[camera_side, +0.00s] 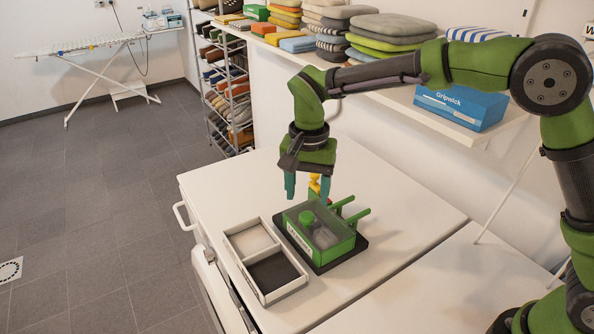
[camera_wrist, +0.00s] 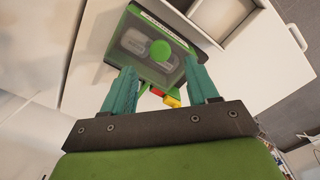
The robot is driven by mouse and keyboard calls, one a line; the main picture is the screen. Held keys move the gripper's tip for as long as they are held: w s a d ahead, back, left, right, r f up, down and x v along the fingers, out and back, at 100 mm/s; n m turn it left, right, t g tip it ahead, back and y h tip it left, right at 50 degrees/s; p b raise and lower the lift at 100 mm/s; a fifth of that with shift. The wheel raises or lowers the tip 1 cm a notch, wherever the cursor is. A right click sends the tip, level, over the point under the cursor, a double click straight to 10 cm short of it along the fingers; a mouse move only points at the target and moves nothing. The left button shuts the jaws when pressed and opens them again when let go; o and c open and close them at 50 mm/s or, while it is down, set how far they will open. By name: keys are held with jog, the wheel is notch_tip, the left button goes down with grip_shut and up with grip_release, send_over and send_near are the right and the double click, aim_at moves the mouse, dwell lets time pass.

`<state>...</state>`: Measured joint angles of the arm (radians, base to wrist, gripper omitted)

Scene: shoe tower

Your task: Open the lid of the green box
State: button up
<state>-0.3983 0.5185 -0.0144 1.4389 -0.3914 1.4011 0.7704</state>
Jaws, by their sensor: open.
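The green box (camera_side: 322,250) stands on a dark base plate on the white worktop, with a see-through lid (camera_side: 325,231) lying closed on it. A round green knob (camera_side: 306,218) sits on the lid; it also shows in the wrist view (camera_wrist: 160,50). Two green arms stick out at the box's back right side. My gripper (camera_side: 307,198) has teal fingers and hangs above the box's far side, pointing down, open and empty. In the wrist view, the box (camera_wrist: 150,45) lies beyond the fingertips (camera_wrist: 163,80), and the knob is apart from them.
A white two-compartment tray (camera_side: 266,258) stands left of the box, close to it. A small yellow and red object (camera_side: 317,186) is behind the box, near my fingers. A shelf with folded cloths and a blue box (camera_side: 461,106) runs along the wall. The worktop's far left is clear.

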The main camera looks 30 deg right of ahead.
aim_at(307, 215)
notch_tip(307, 215, down, 6)
jog(key=shift+r, duration=0.15)
grip_shut()
dwell(0.4)
